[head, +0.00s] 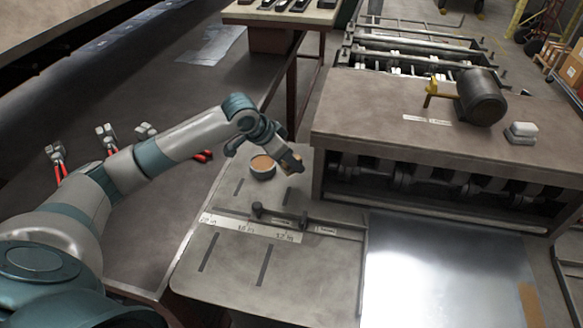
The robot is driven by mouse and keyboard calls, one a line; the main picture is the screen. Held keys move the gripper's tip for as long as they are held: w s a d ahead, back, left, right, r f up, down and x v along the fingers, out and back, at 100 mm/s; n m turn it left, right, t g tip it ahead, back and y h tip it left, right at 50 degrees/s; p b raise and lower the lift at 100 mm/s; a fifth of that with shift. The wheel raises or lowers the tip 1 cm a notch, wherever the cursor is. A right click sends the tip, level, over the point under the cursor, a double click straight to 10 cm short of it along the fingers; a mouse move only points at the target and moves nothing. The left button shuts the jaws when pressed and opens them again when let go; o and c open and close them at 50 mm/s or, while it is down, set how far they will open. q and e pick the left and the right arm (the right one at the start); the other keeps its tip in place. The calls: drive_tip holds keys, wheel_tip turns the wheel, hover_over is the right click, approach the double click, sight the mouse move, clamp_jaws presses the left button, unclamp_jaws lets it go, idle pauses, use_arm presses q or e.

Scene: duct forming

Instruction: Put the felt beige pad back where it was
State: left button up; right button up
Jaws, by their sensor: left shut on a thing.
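My left gripper (294,165) is at the end of my left arm, above the far part of the grey feed table (215,262). It is shut on a small tan piece, seemingly the felt beige pad (286,169), mostly hidden by the fingers. Just left of the gripper stands a low round dark tin (262,174) with an orange-beige top. I cannot tell whether the held piece touches the tin or the table. My right gripper is not in view.
A bar with dark knobs (280,216) and a scale strip (250,229) cross the table. A roll-forming machine (400,120) stands right, with a motor (482,97) on top. A shiny metal sheet (430,270) lies front right. Red-handled clamps (57,160) are left.

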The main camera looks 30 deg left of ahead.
sight(292, 170)
use_arm(q)
drive_tip(key=shift+f+p, duration=0.5)
drive_tip(key=shift+f, duration=1.4)
drive_tip(key=o, duration=1)
drive_tip(key=shift+f, duration=0.1)
